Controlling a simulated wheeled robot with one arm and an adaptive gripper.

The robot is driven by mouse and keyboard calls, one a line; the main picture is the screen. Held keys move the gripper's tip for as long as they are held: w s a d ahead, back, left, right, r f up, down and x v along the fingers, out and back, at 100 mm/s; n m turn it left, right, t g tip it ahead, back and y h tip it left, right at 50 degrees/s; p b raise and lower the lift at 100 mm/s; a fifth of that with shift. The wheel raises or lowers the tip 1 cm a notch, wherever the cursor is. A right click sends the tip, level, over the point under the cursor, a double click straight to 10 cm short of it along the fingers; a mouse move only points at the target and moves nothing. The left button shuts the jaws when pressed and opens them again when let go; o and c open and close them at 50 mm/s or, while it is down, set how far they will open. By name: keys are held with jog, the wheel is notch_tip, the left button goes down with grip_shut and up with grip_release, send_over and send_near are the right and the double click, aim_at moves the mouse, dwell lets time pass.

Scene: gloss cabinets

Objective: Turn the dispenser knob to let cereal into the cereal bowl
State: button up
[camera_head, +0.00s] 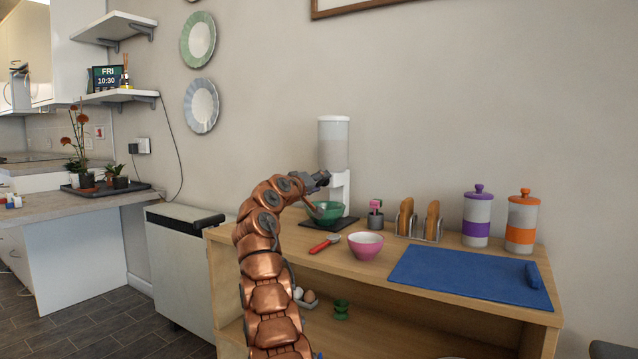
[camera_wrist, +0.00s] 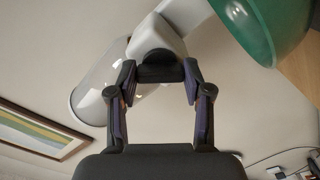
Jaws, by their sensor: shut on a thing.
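The cereal dispenser (camera_head: 333,148) stands against the wall at the back of the wooden counter, with a clear cylinder on a white stand. The wrist view shows it tilted, its clear cylinder (camera_wrist: 100,85) at left. The green bowl (camera_head: 326,211) sits under the outlet; part of it also shows in the wrist view (camera_wrist: 268,25). My gripper (camera_head: 321,179) is at the dispenser's front, above the bowl. In the wrist view its two fingers (camera_wrist: 160,78) are shut on the dark dispenser knob (camera_wrist: 158,70), one on each side. I cannot see inside the bowl.
A red-handled utensil (camera_head: 323,244) and a pink bowl (camera_head: 365,244) lie in front of the dispenser. A small pot (camera_head: 375,218), a bread rack (camera_head: 419,226), two canisters (camera_head: 478,216) and a blue mat (camera_head: 470,277) stand to the right.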

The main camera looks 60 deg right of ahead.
jog(key=shift+w+m+p, duration=0.1)
jog(key=shift+m+p, duration=0.2)
jog(key=shift+m, duration=0.2)
jog(key=shift+m+p, duration=0.8)
jog(key=shift+m, duration=0.5)
jog(key=o, duration=1.2)
jog(key=shift+c, duration=0.2)
jog(key=shift+a, duration=0.1)
jog(key=a, duration=1.1)
jog(key=shift+s+a, duration=0.3)
jog(key=shift+a, duration=0.05)
